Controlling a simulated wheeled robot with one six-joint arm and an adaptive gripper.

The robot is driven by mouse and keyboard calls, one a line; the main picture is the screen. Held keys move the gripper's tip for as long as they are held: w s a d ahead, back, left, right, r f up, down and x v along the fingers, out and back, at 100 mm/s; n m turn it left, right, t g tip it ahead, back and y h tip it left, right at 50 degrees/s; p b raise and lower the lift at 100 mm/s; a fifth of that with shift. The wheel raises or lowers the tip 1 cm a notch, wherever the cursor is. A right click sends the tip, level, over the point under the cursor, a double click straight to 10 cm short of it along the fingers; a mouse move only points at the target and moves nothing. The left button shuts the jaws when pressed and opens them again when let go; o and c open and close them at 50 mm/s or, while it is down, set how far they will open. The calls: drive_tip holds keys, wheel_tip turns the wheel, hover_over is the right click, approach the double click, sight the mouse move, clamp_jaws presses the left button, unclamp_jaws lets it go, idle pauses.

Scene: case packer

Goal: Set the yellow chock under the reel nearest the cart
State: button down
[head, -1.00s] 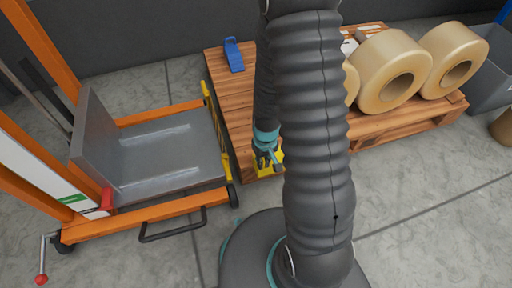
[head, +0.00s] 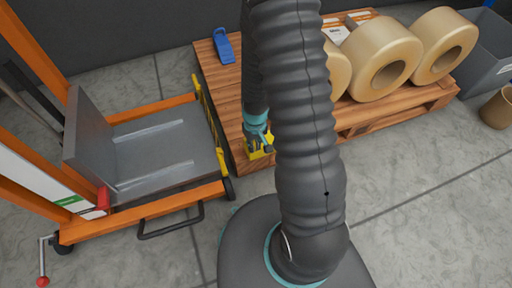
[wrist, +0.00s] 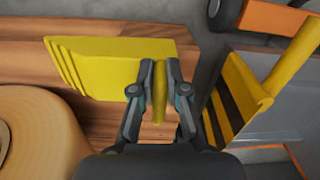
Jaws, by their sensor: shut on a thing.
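The yellow chock (wrist: 105,65) is a ribbed wedge with an upright plate. My gripper (wrist: 160,75) is shut on that plate in the wrist view. In the head view my gripper (head: 258,142) and the chock (head: 267,153) are over the pallet's near left corner. I cannot tell whether the chock touches the boards. The reel nearest the cart (head: 339,72) is tan and mostly hidden behind my arm. A reel edge shows at the lower left of the wrist view (wrist: 35,135), apart from the chock. The orange cart (head: 150,214) stands left of the pallet.
The wooden pallet (head: 226,88) also bears two more tan reels (head: 382,62) (head: 441,46) and a blue object (head: 223,46). A yellow-and-black striped bar (wrist: 235,90) is close right of my gripper. A grey bin (head: 485,60) stands at the far right.

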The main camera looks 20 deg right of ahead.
drive_tip(key=shift+w+d+f, duration=0.2)
drive_tip(key=shift+w+d, duration=0.25)
drive_tip(key=shift+w, duration=2.2)
drive_tip(key=shift+w+d+f, duration=0.15)
drive_tip(key=shift+w+d, duration=0.35)
drive_tip(key=shift+w, duration=2.1)
drive_tip(key=shift+w+d+f, duration=0.2)
drive_tip(key=shift+w+d, duration=0.25)
drive_tip(key=shift+w, duration=2.2)
drive_tip(key=c, duration=1.1)
unclamp_jaws()
wheel_tip(320, 180, up, 12)
drive_tip(key=shift+d, duration=0.2)
